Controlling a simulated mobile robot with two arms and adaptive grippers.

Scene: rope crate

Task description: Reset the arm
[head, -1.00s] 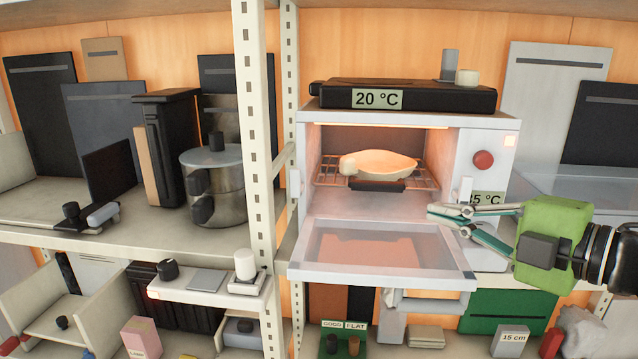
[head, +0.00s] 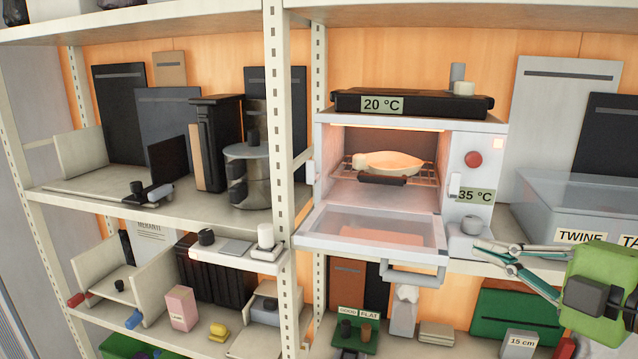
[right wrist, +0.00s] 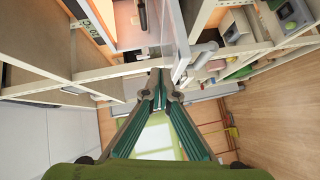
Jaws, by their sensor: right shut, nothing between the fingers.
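My right gripper (head: 480,249) is green with teal-and-silver fingers. It comes in from the right edge, at the front of the shelf, to the right of the oven's lowered door (head: 375,237). Its fingers are shut with nothing between them. In the right wrist view the fingers (right wrist: 160,85) also come together at the tips. The white oven (head: 415,120) stands open and lit. A pale pan-shaped item (head: 390,162) lies on its wire rack. My left gripper is not in view.
The oven door hangs out past the shelf edge with a grey handle (head: 415,279). A clear bin labelled TWINE (head: 560,190) stands right of the oven. A shelf post (head: 280,130) rises left of it. A lower shelf holds a green box (head: 500,310) and small parts.

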